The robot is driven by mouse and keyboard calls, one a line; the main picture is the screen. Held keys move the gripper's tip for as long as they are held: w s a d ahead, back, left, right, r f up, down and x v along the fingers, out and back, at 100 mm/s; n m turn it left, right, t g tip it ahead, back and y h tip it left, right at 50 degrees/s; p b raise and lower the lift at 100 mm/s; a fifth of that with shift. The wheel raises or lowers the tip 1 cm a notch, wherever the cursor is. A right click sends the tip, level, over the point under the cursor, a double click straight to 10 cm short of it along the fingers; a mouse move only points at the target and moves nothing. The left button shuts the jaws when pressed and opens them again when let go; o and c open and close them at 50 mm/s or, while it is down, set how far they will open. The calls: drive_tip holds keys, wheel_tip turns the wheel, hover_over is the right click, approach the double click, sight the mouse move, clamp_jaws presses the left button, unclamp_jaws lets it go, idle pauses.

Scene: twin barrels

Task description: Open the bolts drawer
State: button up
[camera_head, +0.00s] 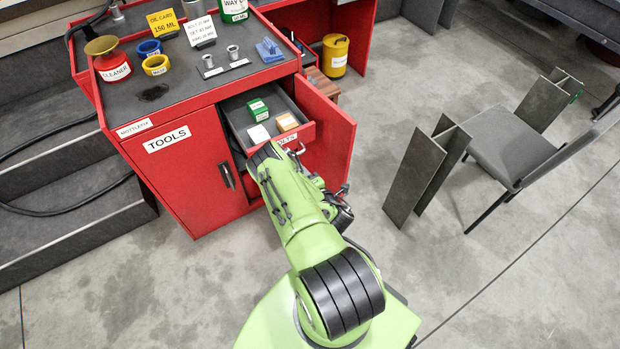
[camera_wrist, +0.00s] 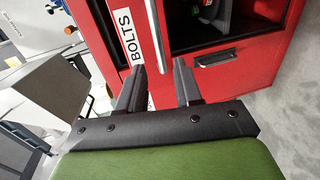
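The bolts drawer (camera_head: 308,131) stands pulled out from the red cabinet, with a green, a white and an orange box inside. Its front label is partly hidden by my arm in the head view; the wrist view shows a red front with the whole BOLTS label (camera_wrist: 124,36). A pale metal handle bar (camera_wrist: 154,36) runs beside the label. My gripper (camera_wrist: 160,66) is open, its two dark fingers apart in front of the red front. The bar's lower end shows between the fingertips; I cannot tell whether they touch it. In the head view my forearm hides most of the gripper.
The TOOLS door (camera_head: 180,175) has a black handle (camera_head: 227,175). A red panel (camera_head: 332,135) stands right of the drawer. A cleaner can (camera_head: 112,66) and tape rolls sit on the cabinet top. Steel beams (camera_head: 425,170) and a grey chair (camera_head: 510,145) stand right; floor between is clear.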

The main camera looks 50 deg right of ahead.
drive_tip(key=p+v, duration=0.6)
drive_tip(key=p, duration=0.5)
